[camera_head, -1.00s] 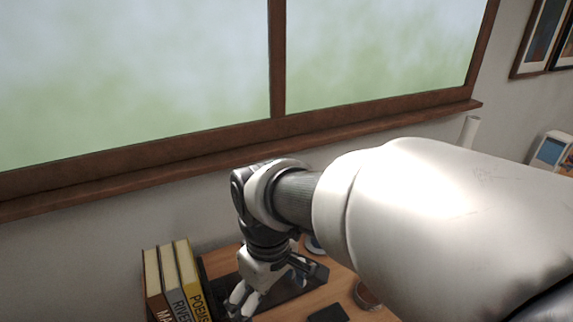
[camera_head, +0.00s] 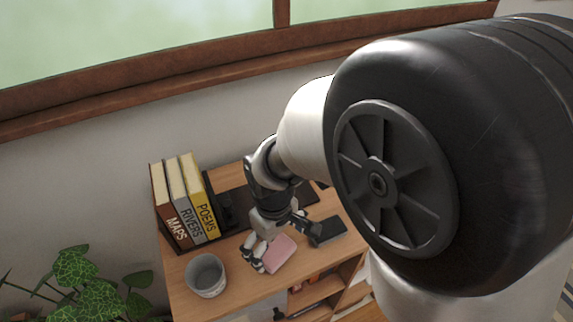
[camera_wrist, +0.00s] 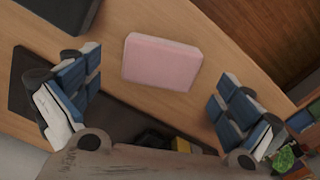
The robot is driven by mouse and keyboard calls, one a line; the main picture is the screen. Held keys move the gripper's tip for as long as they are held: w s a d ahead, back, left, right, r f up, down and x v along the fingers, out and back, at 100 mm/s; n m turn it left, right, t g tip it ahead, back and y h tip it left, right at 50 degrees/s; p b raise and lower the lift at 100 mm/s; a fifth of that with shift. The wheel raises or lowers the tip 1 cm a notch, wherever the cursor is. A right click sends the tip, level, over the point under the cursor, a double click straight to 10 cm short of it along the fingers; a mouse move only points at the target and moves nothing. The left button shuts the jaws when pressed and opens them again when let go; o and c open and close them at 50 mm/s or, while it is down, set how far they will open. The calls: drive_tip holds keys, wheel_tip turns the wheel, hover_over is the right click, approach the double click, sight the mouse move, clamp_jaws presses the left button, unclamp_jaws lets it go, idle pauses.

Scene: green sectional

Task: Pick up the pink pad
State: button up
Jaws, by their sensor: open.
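The pink pad (camera_head: 280,252) is a small flat block lying on the wooden shelf top, near its front edge. My gripper (camera_head: 258,255) is just left of and above it in the head view, partly in front of it. In the wrist view the pad (camera_wrist: 162,62) lies wholly in sight, ahead of the gap between my two blue-padded fingers (camera_wrist: 157,100). The fingers are spread wide and nothing is between them. I cannot tell the exact height of the fingers above the wood.
A grey cup (camera_head: 206,275) stands left of the pad. Upright books (camera_head: 187,205) stand at the back left. A dark flat item (camera_head: 328,230) lies right of the pad, and a dark mat (camera_head: 240,203) lies behind. A leafy plant (camera_head: 80,275) is at lower left.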

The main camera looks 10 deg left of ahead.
sight(276, 249)
wheel_tip(276, 249, down, 4)
drive_tip(key=shift+r, duration=0.2)
drive_tip(key=c, duration=1.1)
drive_tip(key=shift+r, duration=0.15)
wheel_tip(276, 249, up, 20)
drive_tip(key=shift+f+p, duration=0.1)
drive_tip(key=shift+p, duration=0.75)
